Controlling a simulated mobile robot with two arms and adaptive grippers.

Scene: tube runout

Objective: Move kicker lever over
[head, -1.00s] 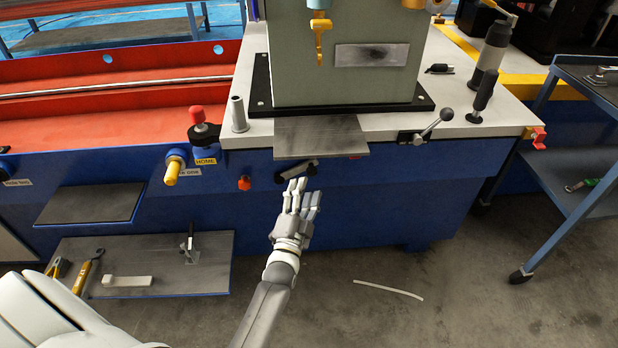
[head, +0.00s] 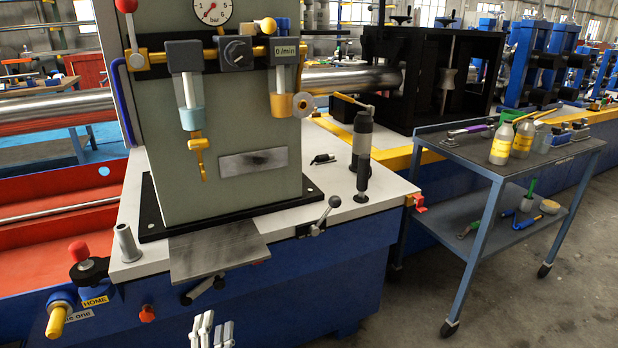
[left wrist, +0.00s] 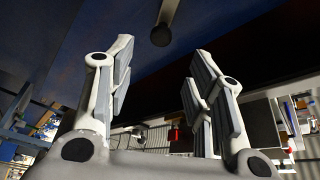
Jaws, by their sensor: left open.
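No label in view names the kicker lever. A short dark lever (head: 201,291) sits under the front edge of the grey plate (head: 215,248) on the machine. A second lever with a black ball end (head: 322,219) stands on the bench front to the right, tilted up. My left gripper (head: 211,330) is at the bottom edge of the head view, just below the dark lever. In the left wrist view, its fingers (left wrist: 163,95) are spread with nothing between them. A dark round-ended rod (left wrist: 163,28) shows beyond the fingertips, apart from them. My right gripper is out of view.
A red-topped knob (head: 79,251) and a yellow-ended handle (head: 56,319) by the HOME label (head: 95,301) are at left. A black upright handle (head: 363,160) stands on the bench.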

